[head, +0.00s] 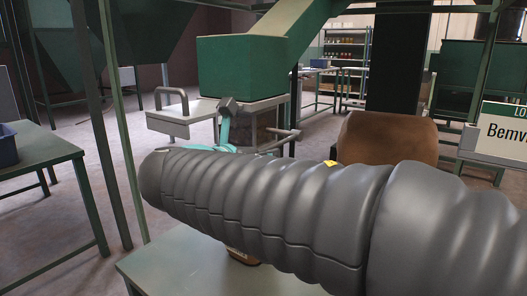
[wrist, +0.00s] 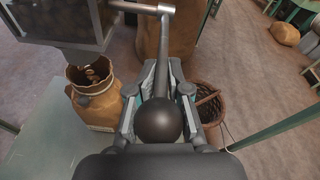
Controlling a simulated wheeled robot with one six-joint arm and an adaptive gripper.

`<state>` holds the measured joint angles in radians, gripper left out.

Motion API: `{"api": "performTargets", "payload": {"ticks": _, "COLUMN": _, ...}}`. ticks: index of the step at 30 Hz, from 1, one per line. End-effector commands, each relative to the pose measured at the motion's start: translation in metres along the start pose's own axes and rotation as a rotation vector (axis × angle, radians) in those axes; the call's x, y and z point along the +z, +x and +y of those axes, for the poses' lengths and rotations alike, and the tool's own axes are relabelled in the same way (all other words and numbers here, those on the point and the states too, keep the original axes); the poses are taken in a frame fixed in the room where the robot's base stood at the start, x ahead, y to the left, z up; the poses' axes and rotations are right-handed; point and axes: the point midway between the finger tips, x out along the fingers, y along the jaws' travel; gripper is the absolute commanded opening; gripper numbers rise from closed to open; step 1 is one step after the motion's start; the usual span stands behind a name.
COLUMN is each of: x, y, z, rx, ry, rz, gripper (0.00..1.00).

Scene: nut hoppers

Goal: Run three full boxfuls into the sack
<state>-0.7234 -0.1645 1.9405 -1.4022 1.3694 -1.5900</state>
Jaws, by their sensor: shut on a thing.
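My gripper (wrist: 163,88) is shut on the lever (wrist: 166,58), whose round black knob (wrist: 158,120) sits between the fingers in the wrist view. An open brown sack (wrist: 94,100) with nuts in its mouth stands on the stand to the left of my gripper, below the grey box outlet (wrist: 80,58). In the head view the green hopper (head: 240,68) stands above a grey slide plate (head: 181,118) with a handle. My ribbed arm crosses the foreground there and hides most of the sack (head: 243,257) and the lever.
A pale green stand top (head: 172,270) carries the sack. A wicker basket (wrist: 210,106) is right of my gripper. A large brown sack (head: 388,138) stands behind. A table with a blue bin (head: 5,150) is at the left, with open floor between.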

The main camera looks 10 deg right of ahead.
Motion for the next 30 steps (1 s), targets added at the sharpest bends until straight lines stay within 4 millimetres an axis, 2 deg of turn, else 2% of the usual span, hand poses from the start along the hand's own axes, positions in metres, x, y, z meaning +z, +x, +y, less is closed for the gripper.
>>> {"api": "performTargets", "payload": {"ticks": 30, "x": 0.004, "y": 0.0007, "z": 0.0009, "rx": 0.004, "ry": 0.001, "rz": -0.009, "gripper": 0.0}}
